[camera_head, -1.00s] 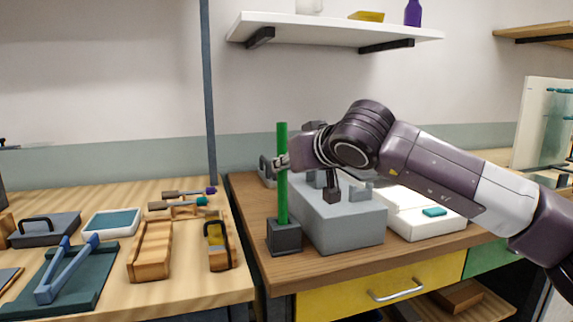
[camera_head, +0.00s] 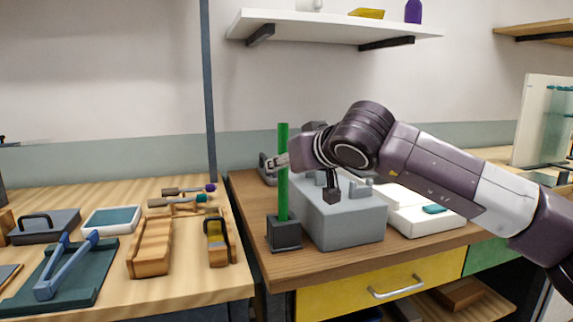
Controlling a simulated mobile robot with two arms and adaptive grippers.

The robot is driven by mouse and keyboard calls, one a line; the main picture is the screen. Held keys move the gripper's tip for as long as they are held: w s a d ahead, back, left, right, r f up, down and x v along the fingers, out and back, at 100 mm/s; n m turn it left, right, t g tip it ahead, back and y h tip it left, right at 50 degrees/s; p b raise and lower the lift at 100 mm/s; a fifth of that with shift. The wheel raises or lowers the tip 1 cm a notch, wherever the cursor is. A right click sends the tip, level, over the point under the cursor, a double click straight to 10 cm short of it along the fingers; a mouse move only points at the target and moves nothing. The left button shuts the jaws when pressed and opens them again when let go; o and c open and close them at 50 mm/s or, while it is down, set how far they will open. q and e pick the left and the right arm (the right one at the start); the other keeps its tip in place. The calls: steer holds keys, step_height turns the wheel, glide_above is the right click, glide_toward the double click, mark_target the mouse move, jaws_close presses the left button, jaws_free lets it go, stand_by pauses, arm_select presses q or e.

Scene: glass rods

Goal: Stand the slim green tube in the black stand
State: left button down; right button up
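The slim green tube (camera_head: 283,195) stands upright, with its lower end in the black stand (camera_head: 284,233) on the brown bench. My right gripper (camera_head: 274,163) is beside the upper half of the tube, its arm coming in from the right. The tube shows unbroken in front of the fingers, which look open and no longer clasp it. Part of the fingers is hidden behind the tube. My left gripper is out of view.
A grey block-shaped device (camera_head: 345,222) stands just right of the stand, under my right arm. A white box (camera_head: 425,222) is further right. The light wooden table on the left holds a blue-handled tool (camera_head: 65,265) and wooden blocks (camera_head: 150,247).

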steer(key=v, duration=1.2)
